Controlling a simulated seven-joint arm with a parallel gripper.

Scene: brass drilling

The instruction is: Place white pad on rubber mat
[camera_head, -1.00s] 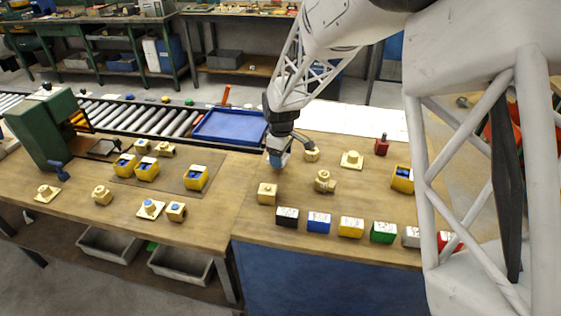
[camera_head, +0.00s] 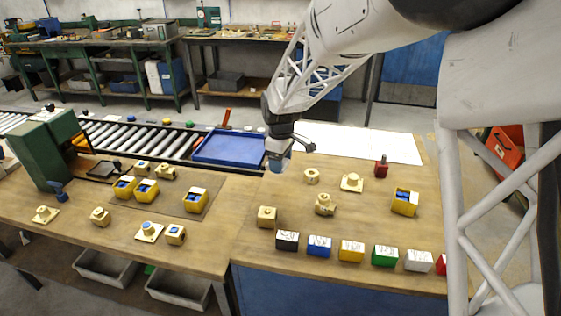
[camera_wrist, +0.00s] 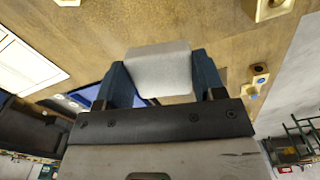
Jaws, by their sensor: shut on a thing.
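The white pad (camera_wrist: 158,70) is a pale block with rounded edges, held between the two blue-grey fingers of my gripper (camera_wrist: 160,85) in the wrist view. In the head view my gripper (camera_head: 278,160) is above the back left of the right-hand bench, beside the blue tray. The pad is too small there to make out clearly. The rubber mat (camera_head: 172,195) appears to be the dark, thin sheet on the left-hand bench. Several yellow boxes with blue contents stand on it. My gripper is to the right of this mat and apart from it.
A blue tray (camera_head: 230,147) sits by the roller conveyor (camera_head: 140,138). A green press (camera_head: 45,150) stands at left. Brass fittings (camera_head: 325,204) are spread over the benches. Coloured boxes (camera_head: 352,251) line the front edge. A white sheet (camera_head: 370,143) lies at the back right.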

